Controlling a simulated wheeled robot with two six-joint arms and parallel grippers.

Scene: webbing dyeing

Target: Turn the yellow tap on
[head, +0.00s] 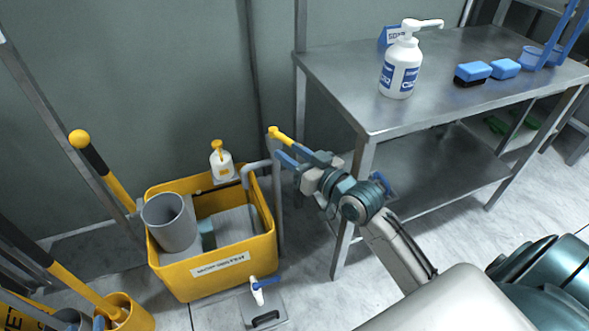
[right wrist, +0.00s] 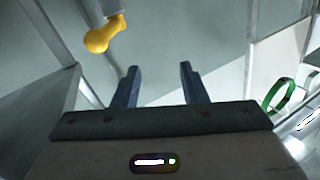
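The yellow tap lever (head: 279,135) sits at the top of a grey pipe (head: 257,166) behind the right end of the yellow tub (head: 212,272). My right gripper (head: 284,153) is just beside the lever, its blue fingers apart and empty. In the right wrist view, the yellow lever (right wrist: 105,35) is at the upper left, beyond and left of the open fingers (right wrist: 158,71), not between them. No contact with it shows there. My left gripper is not in view.
A steel table (head: 440,65) stands right of my right gripper, bearing a soap bottle (head: 400,70) and blue brushes (head: 473,72). The tub holds a grey cup (head: 170,222). A white tap with a blue handle (head: 264,283) is low at its front. Yellow-handled tools (head: 85,285) stand left.

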